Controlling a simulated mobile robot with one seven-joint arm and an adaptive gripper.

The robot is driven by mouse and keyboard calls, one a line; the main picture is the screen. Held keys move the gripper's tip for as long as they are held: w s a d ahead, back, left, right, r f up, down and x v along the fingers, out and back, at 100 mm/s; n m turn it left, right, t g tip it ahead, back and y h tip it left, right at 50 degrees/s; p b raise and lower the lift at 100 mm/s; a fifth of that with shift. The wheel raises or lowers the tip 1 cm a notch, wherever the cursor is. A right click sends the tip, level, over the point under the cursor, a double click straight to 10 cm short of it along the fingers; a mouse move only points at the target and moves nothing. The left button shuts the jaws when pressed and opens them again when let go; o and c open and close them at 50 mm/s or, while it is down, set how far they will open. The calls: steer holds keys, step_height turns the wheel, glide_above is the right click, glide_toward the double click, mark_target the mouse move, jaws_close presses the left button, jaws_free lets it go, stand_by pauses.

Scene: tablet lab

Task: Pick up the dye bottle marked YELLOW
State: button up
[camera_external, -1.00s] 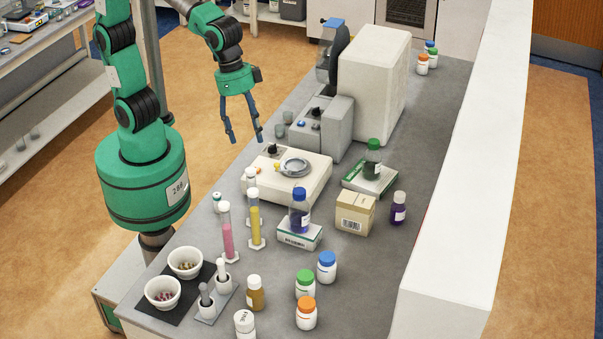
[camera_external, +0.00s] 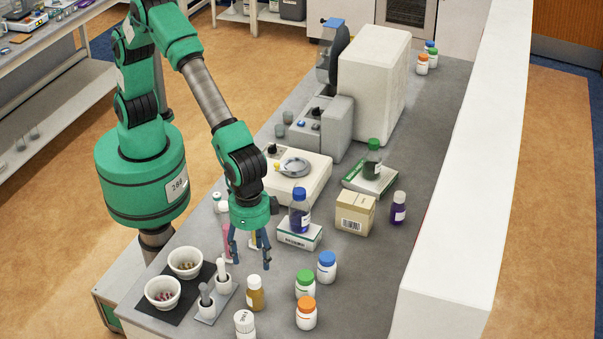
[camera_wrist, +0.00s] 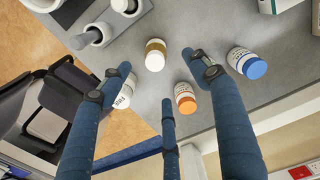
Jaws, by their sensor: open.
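A small bottle of amber-yellow liquid with a pale cap (camera_external: 256,297) stands upright near the front of the bench; I cannot read its label. In the wrist view it is the white-capped bottle (camera_wrist: 155,58), at the upper middle. My gripper (camera_external: 250,260) points down, open and empty, above the bench and just behind that bottle in the external view. Its blue fingers (camera_wrist: 158,82) are spread in the wrist view, with the bottle beyond the tips and apart from them. A similar bottle of purple liquid (camera_external: 398,212) stands farther right.
Around the bottle stand an orange-capped jar (camera_external: 306,317), a green-capped jar (camera_external: 305,285), a blue-capped jar (camera_external: 327,270) and a white bottle (camera_external: 244,325). Mortars (camera_external: 206,303) and white bowls (camera_external: 163,295) are left. Cylinders stand behind my gripper, partly hidden.

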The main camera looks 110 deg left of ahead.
mark_target(254, 279)
steer(key=shift+d+f, duration=0.75)
steer(key=shift+f, duration=0.1)
steer(key=shift+f+b, duration=0.35)
steer(key=shift+f, duration=3.9)
steer(key=shift+a+f+b, duration=0.1)
steer(key=shift+f+b, duration=0.25)
steer(key=shift+f, duration=2.25)
steer(key=shift+c, duration=0.2)
steer(key=c, duration=1.4)
